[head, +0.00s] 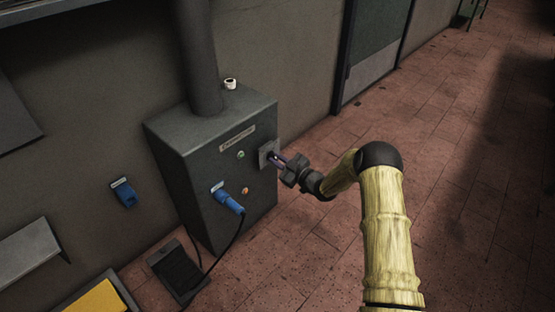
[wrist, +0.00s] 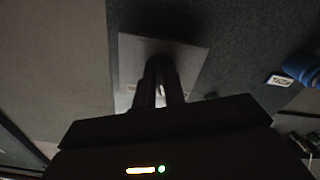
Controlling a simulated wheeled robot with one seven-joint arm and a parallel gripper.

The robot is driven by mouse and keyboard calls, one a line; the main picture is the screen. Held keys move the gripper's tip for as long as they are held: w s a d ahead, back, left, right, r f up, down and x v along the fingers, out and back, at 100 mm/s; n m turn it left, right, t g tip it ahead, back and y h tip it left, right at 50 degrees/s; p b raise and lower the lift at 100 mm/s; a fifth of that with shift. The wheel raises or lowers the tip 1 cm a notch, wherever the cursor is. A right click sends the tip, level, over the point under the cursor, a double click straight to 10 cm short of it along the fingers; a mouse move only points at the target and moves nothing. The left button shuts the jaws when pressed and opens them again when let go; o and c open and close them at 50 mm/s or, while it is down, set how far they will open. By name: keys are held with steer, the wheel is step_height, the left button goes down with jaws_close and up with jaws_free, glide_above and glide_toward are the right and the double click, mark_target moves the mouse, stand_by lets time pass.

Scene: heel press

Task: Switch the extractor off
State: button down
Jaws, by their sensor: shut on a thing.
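The extractor (head: 210,165) is a grey cabinet against the wall with a round duct (head: 198,60) rising from its top. On its front face are a label plate (head: 237,138), a small green lamp or button (head: 240,154) and an orange one (head: 245,191). A square light-grey switch plate (head: 264,147) is near the right edge of that face; it also shows in the wrist view (wrist: 190,62). My gripper (head: 279,158) is at this plate, its fingers (wrist: 163,88) close together and shut on the switch handle. The fingers hide the handle, so its position cannot be told.
A blue plug (head: 229,203) with a black cable sticks out of the cabinet front, lower left of my gripper. A blue socket (head: 125,193) is on the wall. A dark pedal (head: 178,270) and a yellow-filled tray (head: 128,295) lie lower left. Floor to the right is clear.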

steer(key=shift+f+n, duration=0.1)
steer(key=shift+n, duration=1.1)
steer(key=c, duration=1.5)
jaws_free()
steer(key=shift+o, duration=0.2)
steer(key=shift+d, duration=0.1)
steer(key=p+v, duration=0.7)
steer(key=v, duration=1)
steer(key=shift+s, duration=0.2)
steer(key=shift+d, duration=0.1)
